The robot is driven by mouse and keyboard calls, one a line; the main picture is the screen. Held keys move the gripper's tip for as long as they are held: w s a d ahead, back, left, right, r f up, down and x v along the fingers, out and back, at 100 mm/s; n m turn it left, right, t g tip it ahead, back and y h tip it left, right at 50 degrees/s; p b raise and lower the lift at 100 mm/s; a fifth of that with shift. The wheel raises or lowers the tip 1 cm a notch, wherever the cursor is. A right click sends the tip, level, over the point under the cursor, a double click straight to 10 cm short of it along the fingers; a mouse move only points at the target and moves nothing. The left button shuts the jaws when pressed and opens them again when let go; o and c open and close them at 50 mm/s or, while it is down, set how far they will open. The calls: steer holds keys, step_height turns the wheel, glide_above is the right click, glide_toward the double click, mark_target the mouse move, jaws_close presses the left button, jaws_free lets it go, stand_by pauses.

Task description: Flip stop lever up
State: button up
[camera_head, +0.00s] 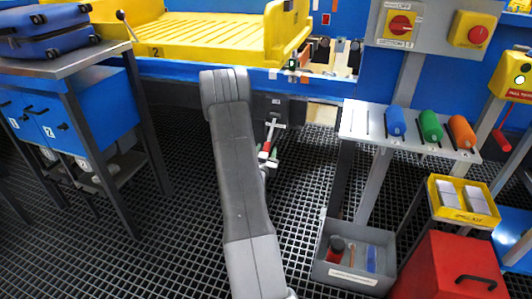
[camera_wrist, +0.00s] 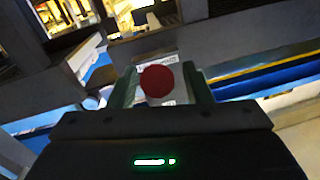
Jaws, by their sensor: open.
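A lever with a red round knob (camera_wrist: 157,81) shows in the wrist view, with a pale part just behind and below the knob. In the head view the lever (camera_head: 271,134) hangs down below the yellow tray's front edge, with its red end low. My gripper (camera_wrist: 161,76) is open, its two greenish fingers standing on either side of the knob. Whether a finger touches it I cannot tell. In the head view my gripper is small and partly hidden behind my grey arm.
The yellow tray conveyor (camera_head: 205,33) lies behind the lever. A grey shelf (camera_head: 361,122) with blue, green and orange cylinders stands to the right, above a grey bin (camera_head: 333,270). A table (camera_head: 59,67) with a blue suitcase stands left. Grid floor lies between.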

steer(key=shift+w, duration=0.3)
jaws_close()
steer(key=shift+r, duration=0.1)
